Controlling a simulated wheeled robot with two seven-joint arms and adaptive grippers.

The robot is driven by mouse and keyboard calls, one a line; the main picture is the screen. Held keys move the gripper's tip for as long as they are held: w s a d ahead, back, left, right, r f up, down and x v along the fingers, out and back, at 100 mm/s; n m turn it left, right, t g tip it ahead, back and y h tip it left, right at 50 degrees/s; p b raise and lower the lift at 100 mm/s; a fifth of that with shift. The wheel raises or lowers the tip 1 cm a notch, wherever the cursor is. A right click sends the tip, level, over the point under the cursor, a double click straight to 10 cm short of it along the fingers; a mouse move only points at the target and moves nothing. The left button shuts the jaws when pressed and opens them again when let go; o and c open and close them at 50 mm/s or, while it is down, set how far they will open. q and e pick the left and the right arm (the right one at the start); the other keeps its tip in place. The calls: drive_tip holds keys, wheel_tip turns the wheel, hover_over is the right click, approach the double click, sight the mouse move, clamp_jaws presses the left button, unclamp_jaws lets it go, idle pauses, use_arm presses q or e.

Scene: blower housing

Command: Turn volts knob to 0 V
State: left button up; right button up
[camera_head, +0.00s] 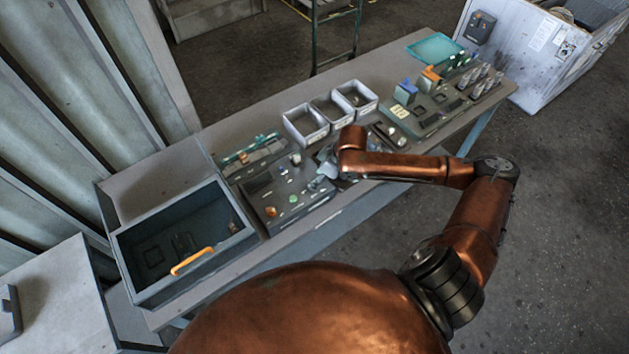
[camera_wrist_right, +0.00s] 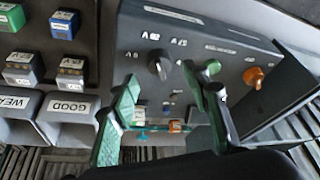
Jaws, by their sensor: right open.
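The black volts knob (camera_wrist_right: 160,68) sits on a dark grey control panel (camera_wrist_right: 197,32) in the right wrist view. Small white voltage labels are printed around it, seen tilted and too small to read surely. Its pointer direction is not clear. My right gripper (camera_wrist_right: 168,106) has its two green fingers apart and empty, with the knob beyond the gap between them, not touched. In the head view the same panel (camera_head: 258,190) lies on the bench, and my right arm and gripper cover its right end, where I cannot make out the knob. My left gripper is out of view.
A green button (camera_wrist_right: 213,67) and an orange knob (camera_wrist_right: 254,77) are on the same panel, right of the volts knob. An open grey bin (camera_head: 160,212) with an orange handle stands at the bench's left.

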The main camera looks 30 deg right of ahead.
drive_tip(key=shift+x, duration=1.7)
drive_tip(key=shift+c, duration=0.7)
drive_tip(key=c, duration=1)
